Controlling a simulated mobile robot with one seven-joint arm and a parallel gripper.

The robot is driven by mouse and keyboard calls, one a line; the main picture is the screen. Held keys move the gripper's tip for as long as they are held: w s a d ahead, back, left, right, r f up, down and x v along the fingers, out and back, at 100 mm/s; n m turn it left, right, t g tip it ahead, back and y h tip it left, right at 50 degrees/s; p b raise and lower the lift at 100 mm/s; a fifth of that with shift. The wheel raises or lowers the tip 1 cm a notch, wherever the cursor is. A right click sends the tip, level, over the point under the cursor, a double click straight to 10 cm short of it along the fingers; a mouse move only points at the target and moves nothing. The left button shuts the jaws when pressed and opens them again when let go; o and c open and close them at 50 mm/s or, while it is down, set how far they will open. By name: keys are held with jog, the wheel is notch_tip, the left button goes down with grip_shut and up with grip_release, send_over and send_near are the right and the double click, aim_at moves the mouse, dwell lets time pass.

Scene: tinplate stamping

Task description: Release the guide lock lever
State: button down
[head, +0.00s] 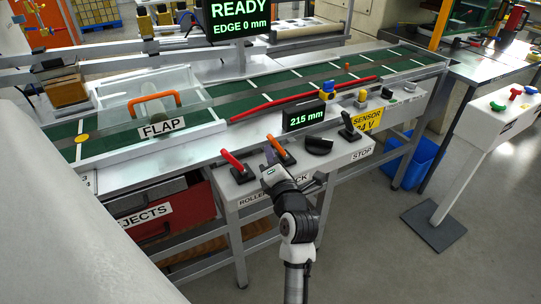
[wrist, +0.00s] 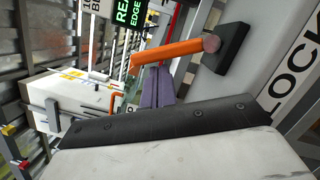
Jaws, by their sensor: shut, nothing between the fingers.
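The guide lock lever is an orange handle (head: 277,146) on a black base, on the white control panel. In the wrist view the orange handle (wrist: 172,52) points left from its black base, near the LOCK label (wrist: 298,66). In the head view my arm covers part of that label. My gripper (head: 270,153) is just left of the orange handle. In the wrist view its purple fingers (wrist: 151,92) are together and empty, just below the handle in the picture. I cannot tell whether they touch it.
A red lever (head: 231,160) marked ROLLER stands left of the lock lever. A black knob (head: 318,146) and a black STOP lever (head: 349,126) stand to its right. A 215 mm display (head: 304,115) and a long red bar (head: 300,99) lie behind.

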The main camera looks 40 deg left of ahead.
jog(key=shift+w+d+r+m, duration=0.1)
jog(key=shift+w+r+m, duration=0.15)
jog(key=shift+m, duration=0.45)
jog(key=shift+w+d+r+m+h+p, duration=0.2)
jog(key=shift+w+r+m+h+p, duration=0.2)
jog(key=shift+r+m+p, duration=0.45)
jog(key=m, duration=0.2)
jog(key=w+m, duration=0.1)
jog(key=shift+w+d+r+h+p, duration=0.1)
jog(key=shift+d+r+h+p, duration=0.05)
jog(key=shift+d+h+p, duration=0.2)
jog(key=shift+w+d+r+m+g+p, duration=0.1)
jog(key=shift+w+m+g+p, duration=0.2)
jog(key=shift+m, duration=0.35)
jog(key=shift+w+d+r+m+g+p, duration=0.1)
jog(key=shift+w+m+g+p, duration=0.1)
jog(key=shift+w+m, duration=0.3)
jog(key=shift+w+d+m+g+h+p, duration=0.15)
jog(key=shift+w+d+m+g+p, duration=0.2)
jog(key=shift+m, duration=0.55)
jog(key=shift+w+m+g+h+p, duration=0.15)
jog(key=shift+w+m, duration=0.3)
jog(key=shift+m, duration=0.45)
